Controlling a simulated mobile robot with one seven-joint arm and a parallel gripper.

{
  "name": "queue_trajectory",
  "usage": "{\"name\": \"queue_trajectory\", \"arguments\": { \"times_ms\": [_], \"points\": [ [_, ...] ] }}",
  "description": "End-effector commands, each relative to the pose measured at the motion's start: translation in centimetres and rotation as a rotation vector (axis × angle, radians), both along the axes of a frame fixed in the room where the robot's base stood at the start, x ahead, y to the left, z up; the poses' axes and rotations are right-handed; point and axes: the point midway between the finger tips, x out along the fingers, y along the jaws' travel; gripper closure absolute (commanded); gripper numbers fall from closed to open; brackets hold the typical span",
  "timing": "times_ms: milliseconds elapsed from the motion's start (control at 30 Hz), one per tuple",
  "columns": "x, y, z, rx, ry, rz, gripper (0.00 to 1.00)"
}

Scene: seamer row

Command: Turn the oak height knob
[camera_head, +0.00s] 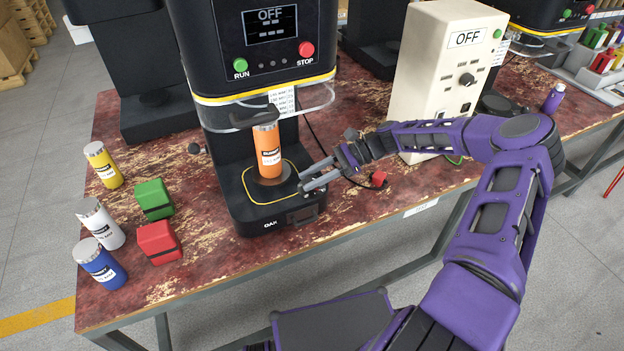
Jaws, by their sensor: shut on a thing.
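The machine marked OAK (243,215) stands on the worn red bench, with its display reading OFF. An orange can (267,152) stands upright on its round plate. My gripper (304,182) reaches in from the right, at the right side of the OAK machine's base. Its two grey fingers are shut on what I take to be the oak height knob. That knob is hidden between and behind the fingers, so its turn position cannot be seen.
A cream control box (437,75) reading OFF stands behind my forearm. A red button (378,178) lies just right of my gripper. Yellow (104,166), white (101,225) and blue (99,263) cans and green (154,200) and red (159,242) blocks stand at the left.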

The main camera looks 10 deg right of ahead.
Motion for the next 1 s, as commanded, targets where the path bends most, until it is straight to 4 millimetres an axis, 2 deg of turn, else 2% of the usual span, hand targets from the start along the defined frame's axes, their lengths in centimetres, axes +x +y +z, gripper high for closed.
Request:
{"name": "queue_trajectory", "arguments": {
  "times_ms": [300,833,867,1000],
  "points": [
    [0.12,0.05,-0.18,-0.005,-0.002,0.110,1.00],
    [0.02,0.02,-0.29,-0.005,0.000,0.129,1.00],
    [0.02,0.02,-0.29,-0.005,0.000,0.129,0.55],
    [0.00,0.03,-0.24,-0.004,0.001,0.129,0.30]
  ]
}}
